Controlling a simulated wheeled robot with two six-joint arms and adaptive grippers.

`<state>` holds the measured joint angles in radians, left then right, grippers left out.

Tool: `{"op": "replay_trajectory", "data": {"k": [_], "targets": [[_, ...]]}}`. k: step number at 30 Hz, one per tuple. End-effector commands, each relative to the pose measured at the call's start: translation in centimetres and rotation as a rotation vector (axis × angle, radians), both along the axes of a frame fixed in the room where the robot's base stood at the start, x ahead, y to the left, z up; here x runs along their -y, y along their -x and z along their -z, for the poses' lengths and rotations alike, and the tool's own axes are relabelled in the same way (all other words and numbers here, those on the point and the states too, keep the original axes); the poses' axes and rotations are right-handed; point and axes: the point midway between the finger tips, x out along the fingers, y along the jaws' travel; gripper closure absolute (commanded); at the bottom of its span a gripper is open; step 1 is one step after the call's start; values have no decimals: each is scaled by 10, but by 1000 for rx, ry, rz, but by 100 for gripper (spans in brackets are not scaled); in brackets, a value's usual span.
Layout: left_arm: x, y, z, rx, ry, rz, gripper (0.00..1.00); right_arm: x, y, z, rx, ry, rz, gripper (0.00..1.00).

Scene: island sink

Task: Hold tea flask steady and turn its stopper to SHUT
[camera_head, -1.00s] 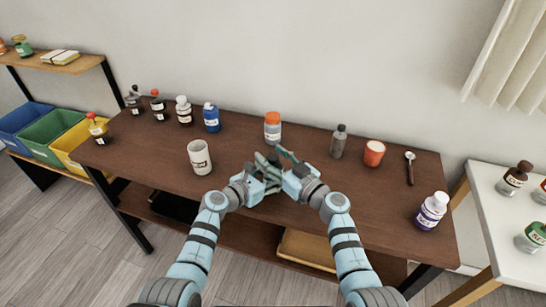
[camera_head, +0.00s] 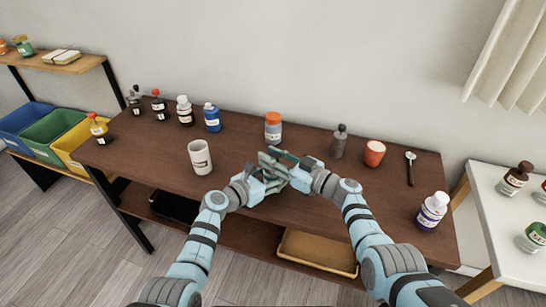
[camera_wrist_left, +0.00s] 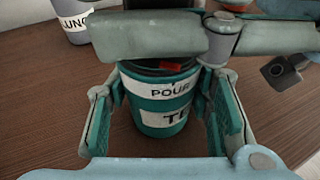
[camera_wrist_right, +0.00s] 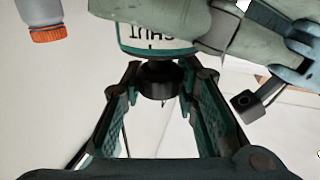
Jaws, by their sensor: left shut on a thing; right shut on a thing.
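The tea flask is a teal cylinder (camera_wrist_left: 150,103) with a "POUR" band near its top and a partly visible label below, in the left wrist view. A red mark (camera_wrist_left: 171,66) on the stopper shows above the "POUR" word. My left gripper (camera_wrist_left: 160,92) is shut around the flask body. In the right wrist view the flask (camera_wrist_right: 155,45) shows "SHUT" upside down, with the dark stopper (camera_wrist_right: 158,84) between the fingers of my right gripper (camera_wrist_right: 160,90). In the head view my right gripper (camera_head: 294,170) and left gripper (camera_head: 268,176) meet and mostly hide the flask.
A pale mug (camera_head: 201,158) stands left of my grippers. An orange-capped jar (camera_head: 273,130) stands behind them. Several bottles line the back left.

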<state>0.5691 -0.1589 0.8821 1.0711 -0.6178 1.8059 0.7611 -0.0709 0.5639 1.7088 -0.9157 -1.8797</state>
Motion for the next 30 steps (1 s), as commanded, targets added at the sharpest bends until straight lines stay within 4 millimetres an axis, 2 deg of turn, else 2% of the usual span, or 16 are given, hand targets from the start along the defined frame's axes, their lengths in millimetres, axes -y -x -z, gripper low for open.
{"op": "replay_trajectory", "data": {"k": [9,10,14,24,30], "targets": [[2,1,0,0,4,3,85,1,1,0,-1,-1,-15,100],[2,0,0,-1,4,3,85,1,1,1,-1,-1,-15,71],[1,0,0,-1,3,2,85,1,1,0,0,-1,-15,50],[0,0,0,-1,2,0,85,3,2,1,0,-1,-15,50],[0,0,0,0,2,1,85,23,16,1,2,2,-13,50]]}}
